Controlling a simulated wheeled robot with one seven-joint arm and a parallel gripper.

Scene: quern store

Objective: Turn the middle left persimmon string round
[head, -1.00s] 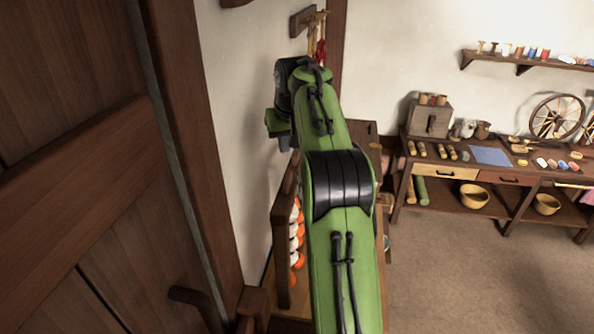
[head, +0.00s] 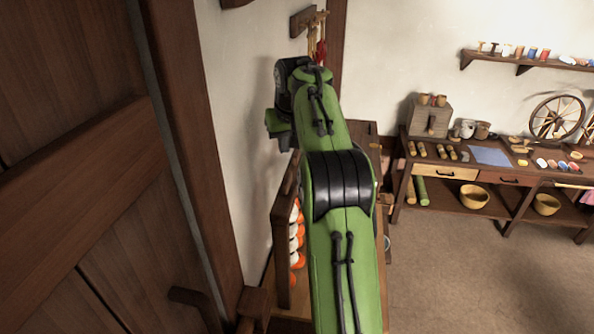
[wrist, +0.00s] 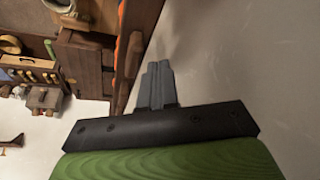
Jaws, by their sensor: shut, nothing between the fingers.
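Persimmon strings (head: 295,240), orange and white, hang in a dark wooden rack (head: 280,245) beside the wall in the head view. My arm covers much of the rack, and I cannot tell which string is the middle left one. My gripper (head: 284,144) is above the rack, close to the wall, small and partly hidden in the head view. In the wrist view my gripper (wrist: 158,68) has its grey fingers together with nothing between them. A strip of orange (wrist: 132,55) shows along the rack's wood, just left of the fingers, apart from them as far as I can tell.
The pale wall (wrist: 230,60) is close on the right of the fingers. A wooden door (head: 80,180) fills the left of the head view.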

